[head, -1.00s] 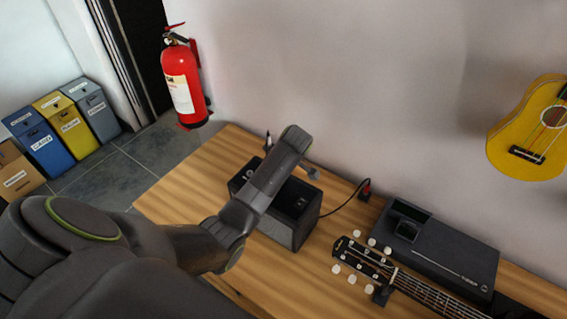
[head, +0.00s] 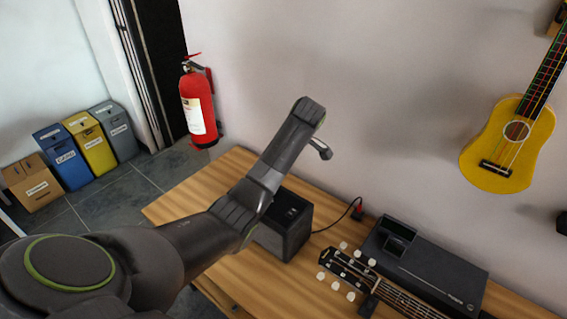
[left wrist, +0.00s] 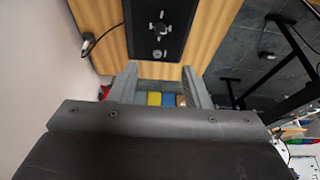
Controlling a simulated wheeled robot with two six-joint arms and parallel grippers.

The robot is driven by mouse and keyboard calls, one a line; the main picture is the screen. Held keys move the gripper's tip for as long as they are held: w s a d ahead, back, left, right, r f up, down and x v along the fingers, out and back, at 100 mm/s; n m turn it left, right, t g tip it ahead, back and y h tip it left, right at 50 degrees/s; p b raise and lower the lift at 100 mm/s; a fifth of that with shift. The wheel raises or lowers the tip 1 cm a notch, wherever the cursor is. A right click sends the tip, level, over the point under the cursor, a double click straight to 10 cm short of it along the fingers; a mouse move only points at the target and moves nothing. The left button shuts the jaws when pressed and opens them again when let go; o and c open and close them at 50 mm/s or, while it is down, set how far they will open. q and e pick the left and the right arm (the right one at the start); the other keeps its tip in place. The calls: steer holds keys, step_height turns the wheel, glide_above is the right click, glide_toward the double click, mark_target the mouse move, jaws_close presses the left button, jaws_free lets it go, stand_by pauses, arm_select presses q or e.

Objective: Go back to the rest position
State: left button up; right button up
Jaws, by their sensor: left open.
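My left arm comes in from the lower left of the head view and reaches up over the table. Its gripper (head: 321,149) shows there only as a small dark finger in front of the wall, above the black box. In the left wrist view my left gripper (left wrist: 159,68) has its two fingers apart with nothing between them. The right gripper is in neither view.
On the wooden table (head: 320,292) stand a black box (head: 292,225), a flat black case (head: 430,268) and a guitar headstock (head: 345,268). A yellow ukulele (head: 508,150) hangs on the wall. A fire extinguisher (head: 199,110) and several bins (head: 67,160) stand left.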

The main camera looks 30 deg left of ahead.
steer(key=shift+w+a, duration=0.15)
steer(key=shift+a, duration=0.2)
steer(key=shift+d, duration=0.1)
